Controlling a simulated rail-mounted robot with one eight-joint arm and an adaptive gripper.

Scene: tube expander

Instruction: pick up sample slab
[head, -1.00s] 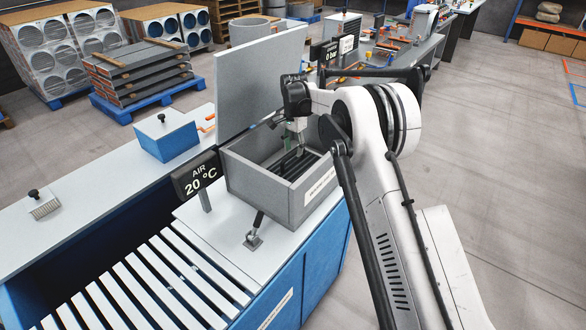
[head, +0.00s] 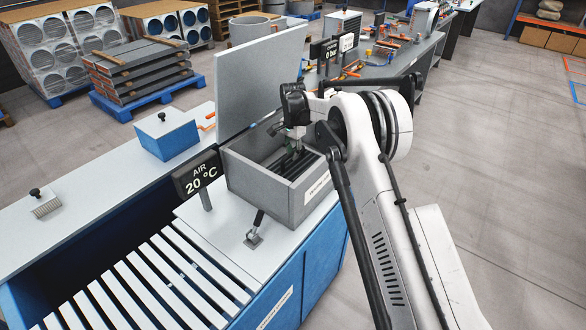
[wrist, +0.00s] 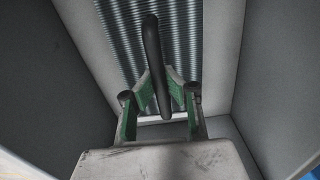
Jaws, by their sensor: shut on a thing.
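The sample slab (wrist: 185,35) shows in the wrist view as a grey ribbed panel with a black bar handle (wrist: 151,50) standing out from it. It sits inside a grey open-topped box; in the head view only dark ribbed parts (head: 283,166) show behind the wall. My gripper (wrist: 158,92), with green inner pads, is shut on the black handle, one finger on each side. In the head view my gripper (head: 299,148) reaches down into the box, and its fingertips are hard to make out.
The grey box (head: 262,192) has its lid (head: 262,80) raised behind it. Box walls stand close on both sides of my gripper. A sign reading 20 °C (head: 197,178), a blue box (head: 167,138) and a slatted bed (head: 150,285) lie to the left.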

